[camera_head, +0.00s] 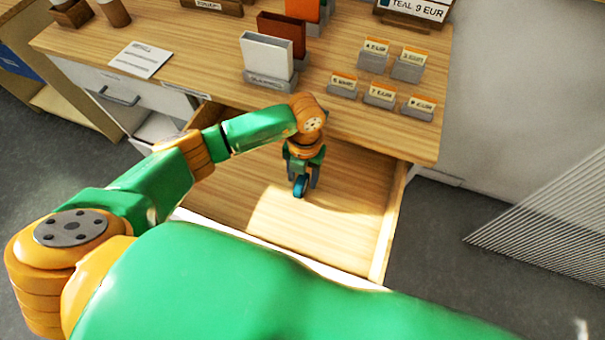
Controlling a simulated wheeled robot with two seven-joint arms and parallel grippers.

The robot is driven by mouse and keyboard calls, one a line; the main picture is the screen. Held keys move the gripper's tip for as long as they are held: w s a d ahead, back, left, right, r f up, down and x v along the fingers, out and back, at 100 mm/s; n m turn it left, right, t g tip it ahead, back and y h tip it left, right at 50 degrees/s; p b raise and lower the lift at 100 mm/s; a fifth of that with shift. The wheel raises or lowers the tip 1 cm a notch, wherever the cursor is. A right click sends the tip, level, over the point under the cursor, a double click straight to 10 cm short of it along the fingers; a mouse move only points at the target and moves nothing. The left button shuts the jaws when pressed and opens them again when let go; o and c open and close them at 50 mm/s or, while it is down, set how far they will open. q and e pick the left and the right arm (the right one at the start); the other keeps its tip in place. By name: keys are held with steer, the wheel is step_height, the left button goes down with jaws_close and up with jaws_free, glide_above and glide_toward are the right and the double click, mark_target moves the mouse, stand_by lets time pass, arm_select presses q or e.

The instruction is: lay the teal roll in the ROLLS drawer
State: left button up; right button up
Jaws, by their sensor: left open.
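The teal roll (300,187) is a small round piece in the open wooden drawer (350,235). It is between the fingers of my left gripper (302,184). The left gripper points down into the drawer and is open around the roll. I cannot tell whether the roll touches the drawer floor or a finger. The drawer is otherwise bare where I see it. Its label is not visible, and its front is partly hidden by my arm. My right gripper is not in view.
The wooden tabletop (195,55) lies behind the drawer. It carries a white card holder (267,57), a brown one (281,35), several small price-tag stands (381,95) and a paper sheet (140,60). A shut drawer with a handle (119,97) is at left.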

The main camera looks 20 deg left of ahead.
arm_select(q)
steer(key=shift+r, duration=0.3)
step_height(320, 180, up, 12)
steer(key=w+b, duration=0.1)
steer(key=shift+f, duration=0.15)
